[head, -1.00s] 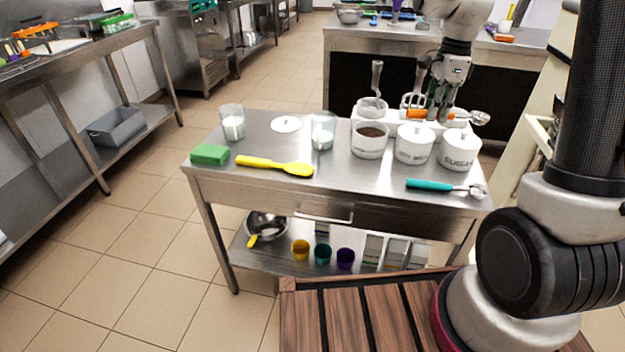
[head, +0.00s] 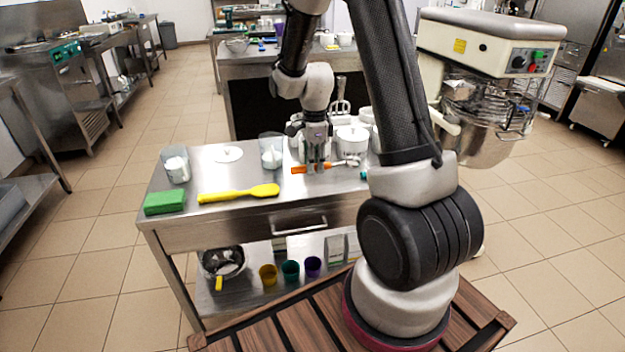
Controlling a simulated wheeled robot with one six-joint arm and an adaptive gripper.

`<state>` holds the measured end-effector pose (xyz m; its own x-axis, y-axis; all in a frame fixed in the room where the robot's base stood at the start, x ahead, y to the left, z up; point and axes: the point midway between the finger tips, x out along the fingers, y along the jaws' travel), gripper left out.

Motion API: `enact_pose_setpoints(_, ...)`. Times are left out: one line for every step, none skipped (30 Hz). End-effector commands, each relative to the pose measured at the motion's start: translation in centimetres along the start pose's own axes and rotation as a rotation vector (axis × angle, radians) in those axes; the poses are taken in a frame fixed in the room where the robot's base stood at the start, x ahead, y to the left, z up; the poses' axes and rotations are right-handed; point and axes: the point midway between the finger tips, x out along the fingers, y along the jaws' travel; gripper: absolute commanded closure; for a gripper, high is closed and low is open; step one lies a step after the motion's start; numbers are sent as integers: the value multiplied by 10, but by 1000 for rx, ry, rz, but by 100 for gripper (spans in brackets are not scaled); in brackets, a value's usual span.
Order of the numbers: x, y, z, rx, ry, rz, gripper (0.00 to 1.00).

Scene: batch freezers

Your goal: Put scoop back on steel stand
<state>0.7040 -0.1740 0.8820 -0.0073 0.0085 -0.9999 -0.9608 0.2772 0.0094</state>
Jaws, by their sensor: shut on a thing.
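My gripper (head: 316,168) is shut on the scoop with the orange handle (head: 300,170). The scoop lies roughly level across the jaws, its handle to the left and its metal head (head: 352,161) to the right. The gripper is over the right half of the steel table, in front of the white pots and right of a clear cup. A steel piece with loops (head: 340,107), perhaps the stand, shows behind the gripper at the table's back. It is partly hidden by my arm and the pots.
A white lidded pot (head: 352,138) stands close behind the scoop. A clear cup (head: 270,152), yellow spatula (head: 238,194), green sponge (head: 164,203) and another cup (head: 176,166) are on the left. A teal handle end (head: 364,176) shows beside my arm, which hides the table's right end.

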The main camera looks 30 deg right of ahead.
Motion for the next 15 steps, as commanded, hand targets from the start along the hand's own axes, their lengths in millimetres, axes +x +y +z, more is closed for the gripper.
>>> enact_pose_setpoints(6, 0, 0, 0, 0, 1, 100)
enact_pose_setpoints(8, 0, 0, 0, 0, 0, 100)
enact_pose_setpoints(11, 0, 0, 0, 0, 1, 100)
enact_pose_setpoints(13, 0, 0, 0, 0, 1, 100)
enact_pose_setpoints(16, 0, 0, 0, 0, 1, 100)
enact_pose_setpoints(20, 0, 0, 0, 0, 1, 100)
enact_pose_setpoints(24, 0, 0, -1, 0, 2, 100)
enact_pose_setpoints(29, 0, 0, -1, 0, 3, 100)
enact_pose_setpoints(36, 0, 0, -1, 1, 3, 100)
enact_pose_setpoints(40, 0, 0, -1, 1, 3, 100)
enact_pose_setpoints(44, 0, 0, -1, 0, 2, 100)
enact_pose_setpoints(48, 0, 0, -1, 0, 1, 100)
enact_pose_setpoints(49, 0, 0, -1, 0, 0, 100)
enact_pose_setpoints(49, 0, 0, -1, 0, 0, 100)
enact_pose_setpoints(48, -1, 0, -1, 0, -1, 100)
